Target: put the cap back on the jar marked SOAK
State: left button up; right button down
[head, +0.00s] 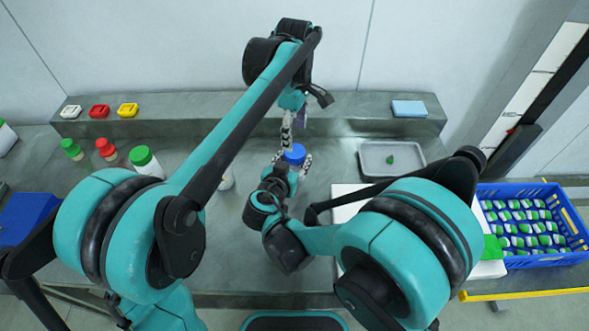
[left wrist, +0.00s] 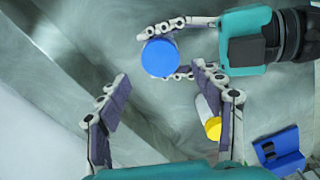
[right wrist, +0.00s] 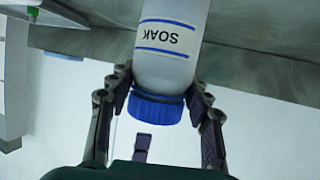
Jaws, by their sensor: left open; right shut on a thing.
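The SOAK jar (right wrist: 172,50) is white with blue bands and stands upright; the right wrist view shows it inverted. Its blue cap (right wrist: 158,108) sits at the mouth, also seen from above in the left wrist view (left wrist: 160,58) and in the head view (head: 295,153). I cannot tell how tightly it is seated. My right gripper (right wrist: 158,92) is shut on the jar around its top, with a finger on either side. My left gripper (left wrist: 160,78) is open and empty above the cap; its fingers point down at it in the head view (head: 291,128).
A yellow-capped bottle (left wrist: 210,120) stands close by. Green- and red-capped bottles (head: 106,149) and a white green-capped jar (head: 146,162) are at left. A grey tray (head: 371,170) holds a green piece. A blue crate (head: 530,258) is at right. A raised ledge (head: 215,115) runs behind.

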aim_at(294, 151)
pick_arm(q)
notch_tip(294, 151, down, 6)
jog(key=shift+f, duration=0.25)
jog(key=c, duration=1.2)
jog(key=m, duration=0.3)
jog(key=o, duration=1.3)
